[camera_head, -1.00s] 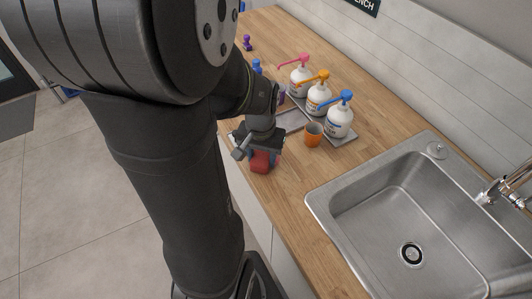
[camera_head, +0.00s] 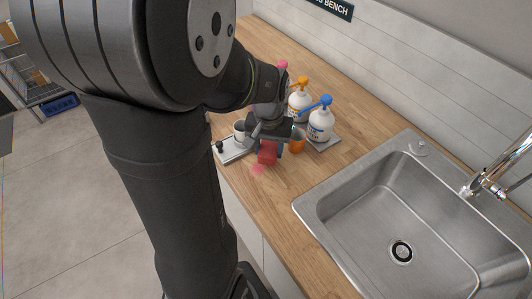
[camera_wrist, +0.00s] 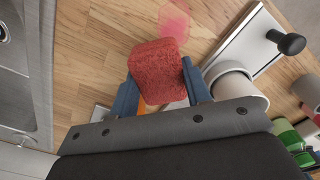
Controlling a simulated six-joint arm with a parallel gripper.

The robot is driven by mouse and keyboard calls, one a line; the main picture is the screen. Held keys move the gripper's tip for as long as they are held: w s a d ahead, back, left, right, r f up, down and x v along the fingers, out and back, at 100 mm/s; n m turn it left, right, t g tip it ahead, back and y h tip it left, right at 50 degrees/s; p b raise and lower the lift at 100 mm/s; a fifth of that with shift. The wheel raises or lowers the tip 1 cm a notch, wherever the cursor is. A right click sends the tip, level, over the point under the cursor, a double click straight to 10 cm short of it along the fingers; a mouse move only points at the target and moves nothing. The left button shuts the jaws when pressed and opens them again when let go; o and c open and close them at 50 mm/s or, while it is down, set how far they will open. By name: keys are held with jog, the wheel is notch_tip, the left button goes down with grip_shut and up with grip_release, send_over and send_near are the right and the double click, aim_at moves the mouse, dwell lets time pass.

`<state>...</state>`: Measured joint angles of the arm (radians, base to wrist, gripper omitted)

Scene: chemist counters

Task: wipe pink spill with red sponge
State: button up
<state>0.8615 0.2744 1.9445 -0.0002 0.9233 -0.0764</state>
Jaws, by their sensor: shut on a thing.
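My gripper (camera_wrist: 157,95) is shut on the red sponge (camera_wrist: 157,68), one blue finger on each side of it. In the head view the sponge (camera_head: 267,152) is below my gripper, over the wooden counter. The pink spill (camera_head: 257,169) is a faint patch on the counter just in front of the sponge. In the wrist view the pink spill (camera_wrist: 174,22) shows beyond the sponge, partly hidden by it. I cannot tell whether the sponge touches the counter.
An orange cup (camera_head: 298,141) stands close to the right of my gripper. The sink (camera_head: 390,215) is at the right.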

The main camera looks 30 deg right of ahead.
aim_at(268, 149)
jog(key=shift+r, duration=2.65)
jog(key=w+d+r+n, duration=0.1)
jog(key=w+r+n, duration=0.1)
jog(key=w, duration=0.5)
jog(key=w+r+n, duration=0.2)
jog(key=w+n, duration=0.1)
jog(key=w, duration=0.4)
jog(key=w+a+r+n, duration=0.1)
jog(key=w+a+n, duration=0.4)
jog(key=w, duration=0.6)
jog(key=w+a+r+n, duration=0.2)
jog(key=w+a, duration=0.5)
jog(key=w, duration=0.4)
jog(key=a+f, duration=1)
jog(key=f, duration=0.3)
jog(key=s+a+f+m, duration=0.1)
jog(key=s+a+f, duration=0.3)
jog(key=s+f, duration=0.2)
jog(key=s+a+f+m, duration=0.2)
jog(key=s+a+f, duration=0.2)
jog(key=f, duration=0.5)
jog(key=shift+s+a+f, duration=0.15)
jog(key=shift+s, duration=1.1)
